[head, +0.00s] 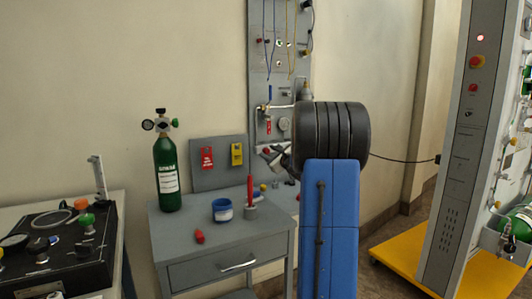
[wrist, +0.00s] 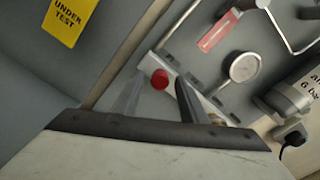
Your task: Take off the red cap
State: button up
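The red cap (wrist: 160,79) is a small round red piece on a grey block on the wall panel in the wrist view. In the head view, a small red spot that looks like this cap (head: 266,150) shows at my gripper's tips. My gripper (wrist: 160,84) is open, with one finger on each side of the cap in the picture. I cannot tell whether the tips reach past the cap; no contact shows. In the head view, my gripper (head: 269,154) points left at the panel, partly hidden by my arm.
A gauge (wrist: 244,67) and a red tag (wrist: 220,31) are close right of the cap. A yellow tag (wrist: 69,19) hangs left. Below are a grey cabinet (head: 222,249), a green cylinder (head: 166,175), a blue cup (head: 222,211) and an upright red-handled tool (head: 250,190).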

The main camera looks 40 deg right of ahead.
aim_at(268, 152)
grip_shut()
jog(key=shift+n, duration=1.8)
jog(key=shift+s, duration=0.25)
jog(key=shift+v, duration=1.85)
